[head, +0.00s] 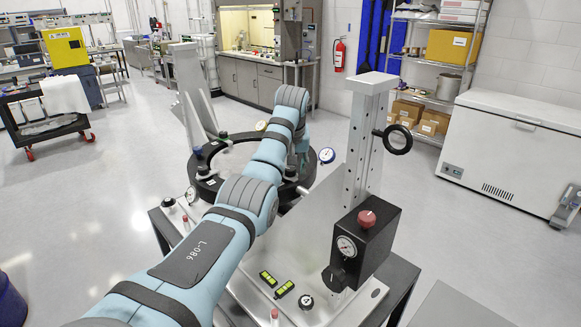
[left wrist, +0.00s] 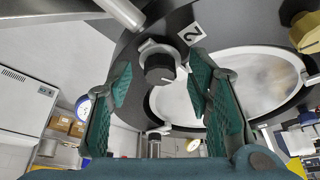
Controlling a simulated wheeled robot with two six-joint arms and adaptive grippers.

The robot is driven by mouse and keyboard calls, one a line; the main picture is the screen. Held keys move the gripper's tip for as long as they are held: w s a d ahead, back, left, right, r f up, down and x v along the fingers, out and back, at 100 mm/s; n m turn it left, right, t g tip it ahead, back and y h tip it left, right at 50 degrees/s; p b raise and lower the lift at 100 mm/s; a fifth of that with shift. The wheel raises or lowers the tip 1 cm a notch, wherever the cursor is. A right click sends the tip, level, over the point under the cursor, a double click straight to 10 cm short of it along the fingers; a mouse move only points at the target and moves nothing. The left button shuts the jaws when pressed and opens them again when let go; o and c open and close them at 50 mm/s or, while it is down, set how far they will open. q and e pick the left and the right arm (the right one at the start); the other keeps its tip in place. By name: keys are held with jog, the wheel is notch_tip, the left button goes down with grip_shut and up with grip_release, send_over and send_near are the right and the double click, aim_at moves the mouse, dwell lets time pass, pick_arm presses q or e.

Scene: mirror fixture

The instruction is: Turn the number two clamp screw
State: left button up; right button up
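The number two clamp screw (left wrist: 158,72) is a dark round knob on a pale collar at the black mirror ring. A white tag marked 2 (left wrist: 190,33) sits beside it. My left gripper (left wrist: 160,88) is open, one green finger on each side of the knob in the left wrist view; I see no clear contact. In the head view the left gripper (head: 303,147) is partly hidden by its own arm at the far right of the black ring (head: 211,185), and the screw is hidden. My right gripper (head: 567,206) shows only partly at the right edge.
A metal post (head: 366,130) with a black side knob (head: 397,139) stands right of the left arm. A black gauge box (head: 374,238) with a red knob is in front. Dial gauges surround the ring. A white chest freezer (head: 508,150) stands at right.

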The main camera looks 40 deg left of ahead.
pick_arm(q)
jog(key=v, duration=0.7)
jog(key=shift+r, duration=0.3)
jog(key=shift+f, duration=0.1)
